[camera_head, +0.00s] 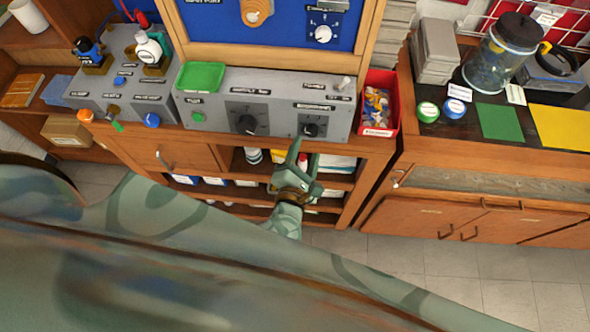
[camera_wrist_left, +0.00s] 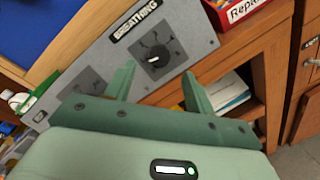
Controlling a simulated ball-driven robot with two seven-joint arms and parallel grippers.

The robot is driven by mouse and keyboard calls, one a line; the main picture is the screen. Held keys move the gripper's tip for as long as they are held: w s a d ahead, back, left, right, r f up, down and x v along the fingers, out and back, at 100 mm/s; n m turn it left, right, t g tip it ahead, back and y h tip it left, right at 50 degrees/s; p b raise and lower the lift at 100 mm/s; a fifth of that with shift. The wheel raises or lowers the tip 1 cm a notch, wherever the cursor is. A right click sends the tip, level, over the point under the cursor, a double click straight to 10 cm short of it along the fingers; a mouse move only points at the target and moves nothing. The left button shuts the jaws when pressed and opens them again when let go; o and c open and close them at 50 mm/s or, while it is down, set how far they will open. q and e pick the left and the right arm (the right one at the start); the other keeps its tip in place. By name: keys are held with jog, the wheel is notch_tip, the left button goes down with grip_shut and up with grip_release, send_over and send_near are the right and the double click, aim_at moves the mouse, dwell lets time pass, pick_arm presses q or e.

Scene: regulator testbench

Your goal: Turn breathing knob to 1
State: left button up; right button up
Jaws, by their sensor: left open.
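The breathing knob (camera_head: 311,130) is a small black dial on the right of the grey testbench panel (camera_head: 265,96). In the left wrist view the knob (camera_wrist_left: 155,58) sits below a label reading "BREATHING", with a white pointer mark and dial lines around it. My left gripper (camera_head: 297,160) is open and empty, just in front of and below the knob. In the left wrist view its two fingers (camera_wrist_left: 157,85) stand apart, with the knob beyond and between them, not touching it as far as I can see. The dial's numbers are too small to read. My right gripper does not show.
A larger black knob (camera_head: 246,124) sits left on the same panel, with a green tray (camera_head: 201,77) on top. A red parts box (camera_head: 377,103) stands at the panel's right end. Open shelves (camera_head: 340,196) lie below. The floor in front is clear.

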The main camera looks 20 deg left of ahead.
pick_arm(q)
jog(key=s+d, duration=0.1)
jog(key=s, duration=1)
jog(key=shift+d+r, duration=0.2)
jog(key=shift+r, duration=0.2)
